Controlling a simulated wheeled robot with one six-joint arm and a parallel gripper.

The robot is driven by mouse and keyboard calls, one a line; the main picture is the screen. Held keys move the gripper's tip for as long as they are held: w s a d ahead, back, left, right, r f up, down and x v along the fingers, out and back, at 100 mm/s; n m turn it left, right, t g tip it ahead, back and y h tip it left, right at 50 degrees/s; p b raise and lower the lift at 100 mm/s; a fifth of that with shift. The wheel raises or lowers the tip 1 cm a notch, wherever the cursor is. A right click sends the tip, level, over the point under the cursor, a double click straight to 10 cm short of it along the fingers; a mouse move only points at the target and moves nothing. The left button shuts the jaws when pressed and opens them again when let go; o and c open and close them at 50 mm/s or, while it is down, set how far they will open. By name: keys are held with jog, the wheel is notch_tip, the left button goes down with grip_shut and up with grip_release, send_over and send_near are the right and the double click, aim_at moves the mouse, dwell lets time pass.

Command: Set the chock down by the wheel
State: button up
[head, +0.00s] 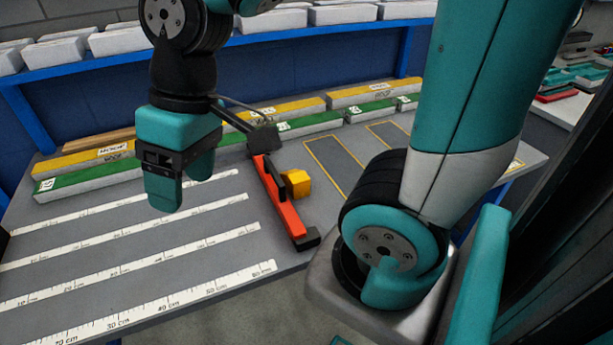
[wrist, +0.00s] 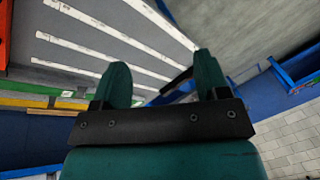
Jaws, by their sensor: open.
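A small yellow-orange block (head: 298,183), which may be the chock, sits against the right side of a long red tool (head: 282,203) with dark ends on the grey bench. I cannot make out a wheel in either view. My gripper (head: 183,180) is above the left part of the bench, left of the block and apart from it. Its teal fingers are spread with nothing between them. The fingers also show in the wrist view (wrist: 160,68), with bench and floor beyond. A red part at that view's left edge may be the tool.
White ruler strips (head: 150,246) run across the bench (head: 130,227) at left. Green bars (head: 92,179) and yellow bars (head: 85,157) line its back. Yellow-outlined rectangles (head: 335,166) mark the bench at right. White blocks (head: 120,38) fill a blue-edged shelf behind.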

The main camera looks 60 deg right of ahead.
jog(key=w+d+f+m+h+b, duration=0.1)
jog(key=w+d+f+m, duration=0.1)
jog(key=w+d+f, duration=0.3)
jog(key=w+d+m+h, duration=0.1)
jog(key=w+d+m, duration=0.2)
jog(key=d, duration=0.5)
jog(key=m+h+b, duration=0.1)
jog(key=m+b, duration=0.1)
jog(key=m, duration=0.4)
send_over(297, 174)
notch_tip(297, 174, down, 9)
jog(key=shift+g, duration=0.4)
jog(key=f, duration=1)
jog(key=shift+s+p, duration=0.2)
jog(key=shift+p, duration=0.15)
jog(key=shift+w+f+p, duration=0.15)
jog(key=shift+f+p, duration=0.25)
jog(key=shift+f, duration=2.55)
jog(key=shift+r, duration=0.1)
jog(key=c, duration=1)
